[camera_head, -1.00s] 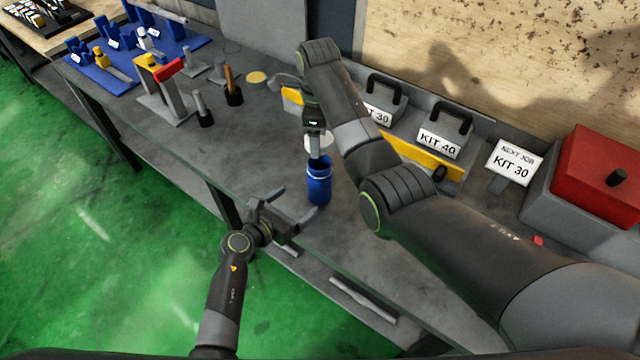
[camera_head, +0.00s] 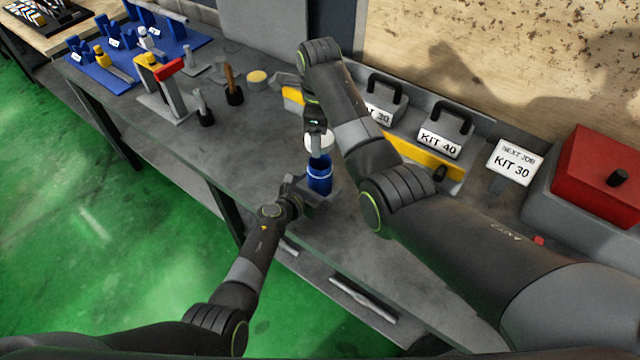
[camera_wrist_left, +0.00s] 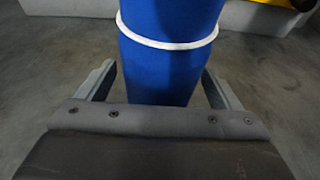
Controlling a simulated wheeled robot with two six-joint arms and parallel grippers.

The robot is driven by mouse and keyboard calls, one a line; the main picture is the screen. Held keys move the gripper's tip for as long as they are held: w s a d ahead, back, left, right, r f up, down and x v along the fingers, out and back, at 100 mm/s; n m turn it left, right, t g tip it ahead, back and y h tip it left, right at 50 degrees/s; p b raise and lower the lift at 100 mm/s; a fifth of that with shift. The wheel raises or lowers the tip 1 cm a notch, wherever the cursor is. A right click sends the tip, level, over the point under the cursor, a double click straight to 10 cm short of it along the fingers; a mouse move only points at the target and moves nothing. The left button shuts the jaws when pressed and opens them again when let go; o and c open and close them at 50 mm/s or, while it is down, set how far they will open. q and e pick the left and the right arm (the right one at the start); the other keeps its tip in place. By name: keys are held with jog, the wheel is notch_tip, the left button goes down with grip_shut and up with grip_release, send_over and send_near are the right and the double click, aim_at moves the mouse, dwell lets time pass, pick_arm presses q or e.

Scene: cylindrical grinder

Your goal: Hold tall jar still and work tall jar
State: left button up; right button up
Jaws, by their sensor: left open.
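The tall jar (camera_head: 320,176) is a blue cylinder standing upright on the grey bench. In the left wrist view the jar (camera_wrist_left: 170,70) shows a white ring around it. My left gripper (camera_head: 309,190) is open at the jar's near side, low down. In the left wrist view its fingers (camera_wrist_left: 160,85) lie on either side of the jar, with a visible gap at the right. My right gripper (camera_head: 317,130) is directly above the jar and appears closed on a round white lid (camera_head: 319,143). Its fingertips are partly hidden.
Behind the jar are a yellow strip (camera_head: 425,157) and grey kit holders (camera_head: 440,143). A red box (camera_head: 603,170) stands at the right. Upright tools (camera_head: 233,88) and a blue tool board (camera_head: 95,72) are at the left. Bench left of the jar is clear.

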aim_at(319, 172)
pick_arm(q)
jog(key=shift+w+d+f, duration=0.1)
jog(key=shift+w+d, duration=0.05)
jog(key=shift+w, duration=0.05)
jog(key=shift+c, duration=0.5)
jog(key=c, duration=1.4)
jog(key=shift+o, duration=0.2)
pick_arm(e)
jog(key=shift+f, duration=2.5)
jog(key=shift+f, duration=0.9)
jog(key=shift+f, duration=0.5)
